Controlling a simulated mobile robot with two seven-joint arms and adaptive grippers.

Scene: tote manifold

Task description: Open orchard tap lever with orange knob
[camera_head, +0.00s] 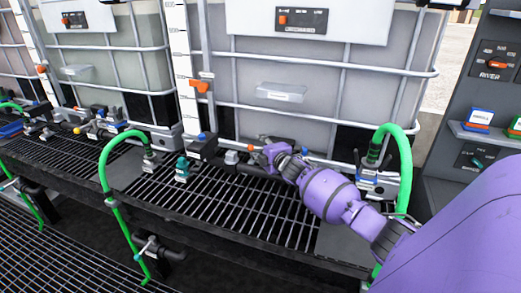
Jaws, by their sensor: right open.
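My right arm comes in from the right, and its purple right gripper (262,153) is at the pipework low on the front of the middle tote (315,75). It is open and small in view. A small orange-red knob (250,148) shows just left of the gripper's fingers, close to them; whether they touch it I cannot tell. Which of these is the orchard tap lever I cannot tell. My left gripper is not in view.
Green hoses arch up at the left (107,160) and right (405,155) of the grating (215,200). A teal fitting (182,168) stands left of the gripper. A grey control panel (490,65) with an orange switch, labelled RIVER, stands at right. Another tote (110,60) is at left.

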